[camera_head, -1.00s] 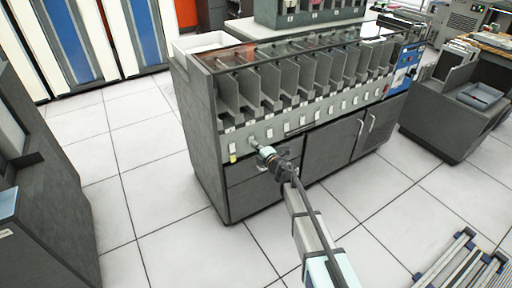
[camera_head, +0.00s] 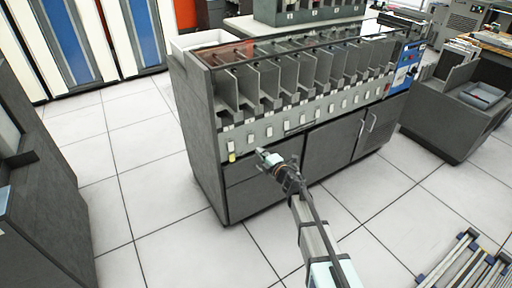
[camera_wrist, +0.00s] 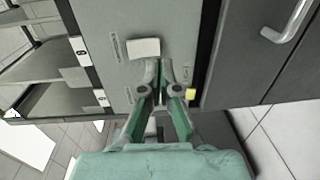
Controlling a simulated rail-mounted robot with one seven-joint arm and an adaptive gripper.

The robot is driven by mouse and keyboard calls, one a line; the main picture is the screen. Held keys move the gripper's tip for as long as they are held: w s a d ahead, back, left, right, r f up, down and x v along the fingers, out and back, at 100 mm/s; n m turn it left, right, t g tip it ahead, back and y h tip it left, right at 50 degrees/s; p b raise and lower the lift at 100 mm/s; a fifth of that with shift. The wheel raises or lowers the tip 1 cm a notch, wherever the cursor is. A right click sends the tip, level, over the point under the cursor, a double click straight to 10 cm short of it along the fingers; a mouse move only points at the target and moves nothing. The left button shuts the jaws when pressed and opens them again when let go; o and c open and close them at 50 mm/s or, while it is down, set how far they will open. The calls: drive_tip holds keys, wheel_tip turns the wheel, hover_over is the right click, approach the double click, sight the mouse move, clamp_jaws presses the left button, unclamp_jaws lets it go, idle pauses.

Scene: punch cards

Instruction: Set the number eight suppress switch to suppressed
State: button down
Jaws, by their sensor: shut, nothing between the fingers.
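A row of white switches runs along the grey front panel (camera_head: 298,124) of the card machine. Contact cannot be told.
Cabinet doors with bar handles (camera_head: 371,122) lie under the panel. Card pockets (camera_head: 270,88) stand above. The floor (camera_head: 165,215) in front and left is clear.

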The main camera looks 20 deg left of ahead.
drive_tip(key=f+v, duration=0.1)
drive_tip(key=v, duration=0.7)
drive_tip(key=shift+s+d+f, duration=0.25)
drive_tip(key=shift+s+d, duration=0.05)
